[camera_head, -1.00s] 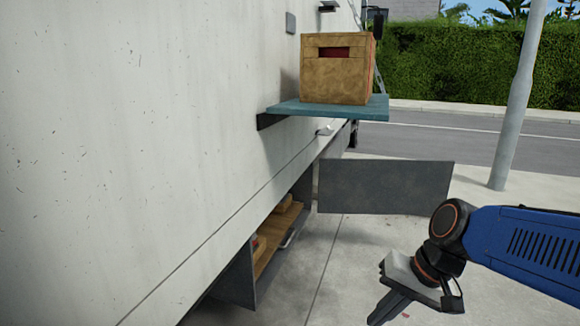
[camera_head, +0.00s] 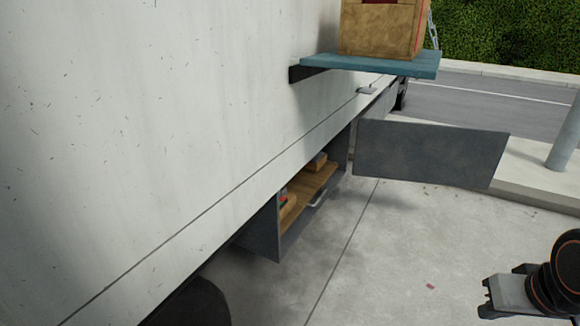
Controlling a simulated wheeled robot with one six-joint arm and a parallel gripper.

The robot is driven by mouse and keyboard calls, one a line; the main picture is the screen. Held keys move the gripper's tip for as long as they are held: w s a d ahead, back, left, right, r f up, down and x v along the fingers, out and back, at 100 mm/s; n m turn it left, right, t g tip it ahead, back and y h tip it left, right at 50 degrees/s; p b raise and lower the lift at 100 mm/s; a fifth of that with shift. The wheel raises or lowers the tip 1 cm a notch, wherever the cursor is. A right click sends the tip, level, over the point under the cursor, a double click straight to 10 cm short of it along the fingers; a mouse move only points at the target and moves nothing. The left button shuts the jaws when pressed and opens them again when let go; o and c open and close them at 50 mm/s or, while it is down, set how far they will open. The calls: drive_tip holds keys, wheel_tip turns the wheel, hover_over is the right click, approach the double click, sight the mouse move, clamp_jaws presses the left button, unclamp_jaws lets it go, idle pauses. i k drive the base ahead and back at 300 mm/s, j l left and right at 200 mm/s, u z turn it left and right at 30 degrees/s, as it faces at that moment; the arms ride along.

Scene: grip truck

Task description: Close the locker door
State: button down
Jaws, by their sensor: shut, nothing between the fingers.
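The dark grey locker door (camera_head: 430,154) stands open, swung out to the right from the low side of the white truck. The open locker (camera_head: 262,232) is below the truck's side wall, with a wooden shelf (camera_head: 315,186) and several small items inside. A pale handle shows at the locker's front edge. My gripper (camera_head: 488,300) is at the bottom right, well in front of the door and apart from it.
A grey pole (camera_head: 567,140) stands at the right. The pavement (camera_head: 390,255) between my gripper and the locker is clear.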

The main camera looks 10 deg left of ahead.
sight(444, 155)
drive_tip(key=i+l+z, duration=0.2)
drive_tip(key=i+l, duration=0.25)
drive_tip(key=i+l+z, duration=0.2)
drive_tip(key=i+l, duration=0.25)
drive_tip(key=i+l+z, duration=0.2)
drive_tip(key=i, duration=0.35)
drive_tip(key=i+l, duration=0.1)
drive_tip(key=i, duration=0.3)
drive_tip(key=i+l+u, duration=0.1)
drive_tip(key=i, duration=0.3)
drive_tip(key=i+l, duration=0.2)
drive_tip(key=i, duration=0.2)
drive_tip(key=i+l+u, duration=0.1)
drive_tip(key=u, duration=0.3)
drive_tip(key=i+l+u, duration=0.15)
drive_tip(key=i+u, duration=0.15)
drive_tip(key=u, duration=0.15)
drive_tip(key=i+l+u, duration=0.15)
drive_tip(key=u, duration=0.25)
drive_tip(key=i+l+u, duration=0.1)
drive_tip(key=l+u, duration=0.3)
drive_tip(key=i+l+u, duration=0.1)
drive_tip(key=l+u, duration=0.35)
drive_tip(key=i+l+u, duration=0.1)
drive_tip(key=l+u, duration=0.15)
drive_tip(key=u, duration=0.15)
drive_tip(key=l+u, duration=0.7)
drive_tip(key=u, duration=0.15)
